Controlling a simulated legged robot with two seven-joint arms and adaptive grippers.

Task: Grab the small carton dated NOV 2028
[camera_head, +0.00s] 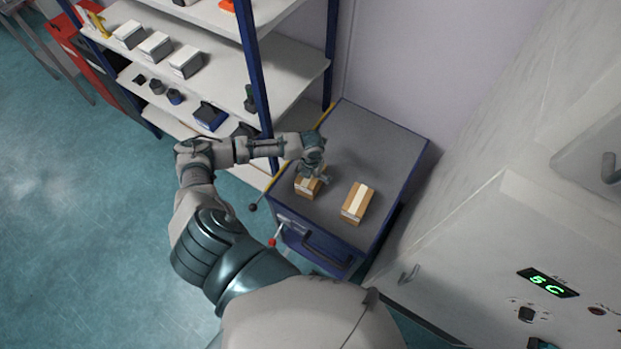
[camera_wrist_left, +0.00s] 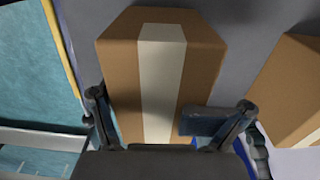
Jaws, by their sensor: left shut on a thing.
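Two small brown cartons with a pale tape strip are on the grey-topped blue cabinet. My left gripper (camera_head: 314,172) is over the left carton (camera_head: 307,187), at its near side of the cabinet top. In the left wrist view the gripper (camera_wrist_left: 165,125) has a finger on each side of this carton (camera_wrist_left: 205,65) and is shut on it. The right carton (camera_head: 358,203) lies a little apart; its edge also shows in the left wrist view (camera_wrist_left: 287,90). No date is readable on either carton. My right gripper is not in view.
The cabinet top (camera_head: 375,145) is clear behind the cartons. A shelf rack (camera_head: 290,70) with white boxes (camera_head: 155,46) and small dark items stands at the left. A white machine with a green display (camera_head: 547,283) stands at the right.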

